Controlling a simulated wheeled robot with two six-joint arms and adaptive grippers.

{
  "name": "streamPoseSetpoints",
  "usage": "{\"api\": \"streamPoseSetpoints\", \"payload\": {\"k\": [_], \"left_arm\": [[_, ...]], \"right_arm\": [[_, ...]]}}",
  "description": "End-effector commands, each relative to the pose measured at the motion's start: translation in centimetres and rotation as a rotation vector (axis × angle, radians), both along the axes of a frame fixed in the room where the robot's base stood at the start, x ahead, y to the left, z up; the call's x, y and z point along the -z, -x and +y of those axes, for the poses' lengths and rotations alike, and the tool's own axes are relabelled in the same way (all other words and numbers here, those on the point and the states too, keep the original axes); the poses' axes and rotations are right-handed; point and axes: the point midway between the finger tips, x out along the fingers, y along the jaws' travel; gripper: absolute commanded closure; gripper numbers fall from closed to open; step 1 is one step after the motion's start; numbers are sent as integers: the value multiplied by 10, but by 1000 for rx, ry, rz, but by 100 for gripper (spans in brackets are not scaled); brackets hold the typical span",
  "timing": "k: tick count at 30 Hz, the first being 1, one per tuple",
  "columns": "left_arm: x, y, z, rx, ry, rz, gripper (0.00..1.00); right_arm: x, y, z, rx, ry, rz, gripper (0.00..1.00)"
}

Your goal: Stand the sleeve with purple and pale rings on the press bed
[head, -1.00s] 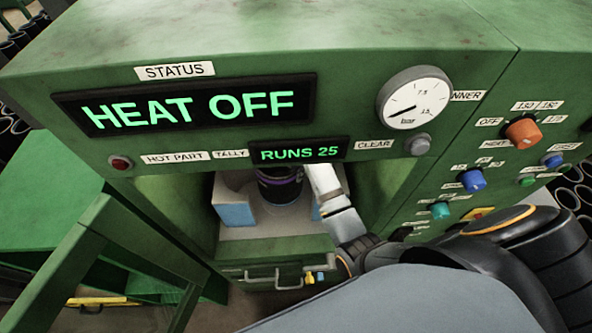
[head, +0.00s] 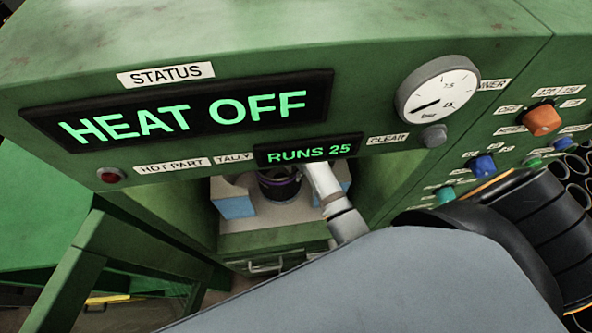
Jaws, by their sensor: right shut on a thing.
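The dark sleeve (head: 279,188) with a purple ring shows inside the press opening, partly hidden by the panel above. It looks about upright over the pale press bed (head: 268,217); I cannot tell whether its lower end touches the bed. My right gripper (head: 314,174) reaches into the opening from the right and is shut on the sleeve. Its fingertips are mostly hidden behind the tally panel. My left gripper is not in view.
Blue blocks stand on both sides of the sleeve, the left one (head: 236,207) showing best. The green press cabinet (head: 380,40) overhangs the opening, with a "HEAT OFF" display (head: 185,110), a gauge (head: 437,90) and knobs at right.

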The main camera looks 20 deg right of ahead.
Motion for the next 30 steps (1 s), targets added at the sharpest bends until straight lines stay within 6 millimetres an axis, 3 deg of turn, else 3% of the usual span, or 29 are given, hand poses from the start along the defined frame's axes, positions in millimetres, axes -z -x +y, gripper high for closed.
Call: {"api": "streamPoseSetpoints", "payload": {"k": [4, 6, 10, 20, 30], "left_arm": [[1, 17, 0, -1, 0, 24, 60], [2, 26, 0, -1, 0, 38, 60], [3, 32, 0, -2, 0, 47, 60], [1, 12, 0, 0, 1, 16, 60], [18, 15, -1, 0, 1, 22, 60]], "right_arm": [[2, -2, 0, 0, 0, -4, 100], [3, 0, 0, 0, 1, 0, 86], [3, -1, 0, 1, 0, -1, 70], [-2, -1, 0, 1, 0, -4, 70], [-60, -1, -1, 1, 1, -6, 70]]}}
